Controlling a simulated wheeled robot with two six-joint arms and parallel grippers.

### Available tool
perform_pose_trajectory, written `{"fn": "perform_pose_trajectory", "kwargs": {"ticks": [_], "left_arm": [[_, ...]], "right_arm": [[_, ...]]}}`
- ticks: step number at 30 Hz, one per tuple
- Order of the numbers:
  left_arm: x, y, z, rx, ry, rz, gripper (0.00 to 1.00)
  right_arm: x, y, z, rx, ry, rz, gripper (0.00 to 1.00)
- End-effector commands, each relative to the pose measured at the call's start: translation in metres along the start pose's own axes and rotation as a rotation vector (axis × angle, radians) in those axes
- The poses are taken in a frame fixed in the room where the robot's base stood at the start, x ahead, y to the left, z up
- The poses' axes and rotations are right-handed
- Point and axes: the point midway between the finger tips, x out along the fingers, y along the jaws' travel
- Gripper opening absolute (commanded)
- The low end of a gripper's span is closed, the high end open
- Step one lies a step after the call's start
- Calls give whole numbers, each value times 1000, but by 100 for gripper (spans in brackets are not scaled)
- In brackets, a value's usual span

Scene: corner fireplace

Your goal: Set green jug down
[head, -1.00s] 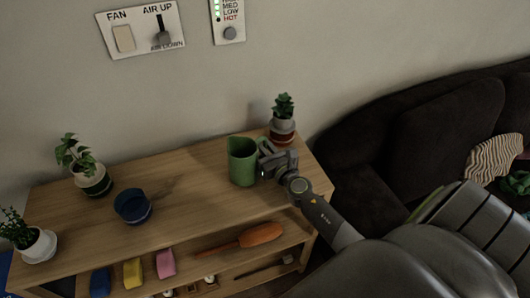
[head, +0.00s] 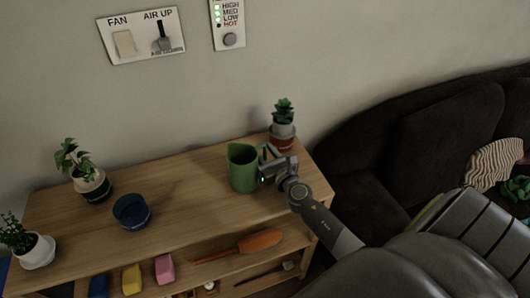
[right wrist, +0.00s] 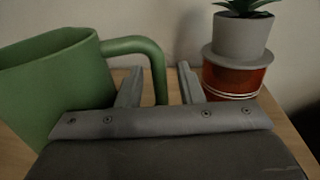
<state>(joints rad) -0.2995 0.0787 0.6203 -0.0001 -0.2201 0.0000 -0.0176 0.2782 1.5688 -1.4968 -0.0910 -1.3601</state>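The green jug (head: 243,168) stands upright on the wooden shelf top, toward its right end. It also shows at the left of the right wrist view (right wrist: 60,85), with its handle (right wrist: 150,55) reaching to the right. My right gripper (head: 268,165) is at the handle side of the jug. In the right wrist view my right gripper (right wrist: 160,85) has its two fingers apart, with the handle's lower part between them and a visible gap beside it. The jug's base is hidden in the wrist view. My left gripper is not in view.
A succulent in a red and grey pot (head: 282,135) stands close behind the gripper. A blue bowl (head: 131,211) and two potted plants (head: 90,185) are on the left. The wooden top (head: 190,185) between bowl and jug is clear. A dark sofa (head: 430,140) is at right.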

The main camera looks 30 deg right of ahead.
Motion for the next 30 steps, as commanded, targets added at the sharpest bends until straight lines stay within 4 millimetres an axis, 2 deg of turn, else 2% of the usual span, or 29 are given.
{"fn": "perform_pose_trajectory", "kwargs": {"ticks": [5, 12, 18, 24, 30], "left_arm": [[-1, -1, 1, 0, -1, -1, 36], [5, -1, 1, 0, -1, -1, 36], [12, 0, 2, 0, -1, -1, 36], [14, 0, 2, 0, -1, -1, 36], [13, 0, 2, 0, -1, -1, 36]], "right_arm": [[-28, 0, -1, 1, 3, -1, 34], [-78, 0, -2, 0, 2, -1, 34], [-107, 0, -2, 0, 1, -1, 34], [-119, 0, 0, 0, 0, 0, 34], [-120, 0, 0, 0, 0, 0, 34]]}}
